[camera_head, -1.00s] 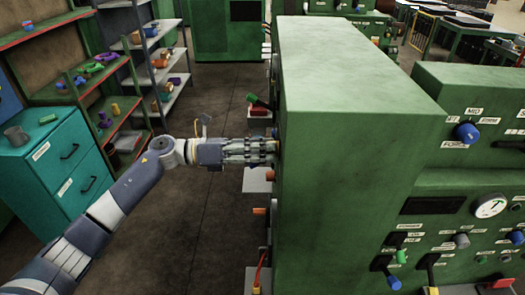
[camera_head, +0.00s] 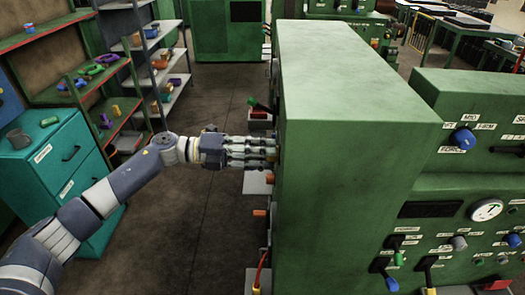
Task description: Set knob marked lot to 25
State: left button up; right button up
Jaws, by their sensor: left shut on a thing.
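My left gripper (camera_head: 273,151) reaches from the left to the side face of the tall green machine (camera_head: 340,180). Its fingers point right and are shut on a small knob at that face. The knob is hidden by the fingers and seen edge-on, so its marking and setting cannot be read. No label with "lot" or "25" is legible from here. My right gripper is not in view.
On the same side face, a green-handled lever (camera_head: 261,107) sticks out above my gripper and an orange part (camera_head: 260,212) below it. A blue knob (camera_head: 464,138) and a gauge (camera_head: 487,210) are on the front panels. A teal drawer cabinet (camera_head: 55,165) stands left. The aisle floor is clear.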

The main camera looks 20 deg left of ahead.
pick_arm(q)
jog(key=shift+w+r+n+g+p, duration=0.1)
jog(key=shift+n+g+p, duration=0.35)
jog(key=shift+n, duration=1.05)
jog(key=shift+n+g+p, duration=0.1)
jog(key=shift+n+p, duration=0.6)
jog(key=shift+n, duration=0.8)
jog(key=o, duration=1.1)
jog(key=shift+c, duration=0.2)
jog(key=shift+a, duration=0.1)
jog(key=f+v, duration=0.1)
jog(key=v, duration=1.1)
jog(key=shift+r, duration=0.4)
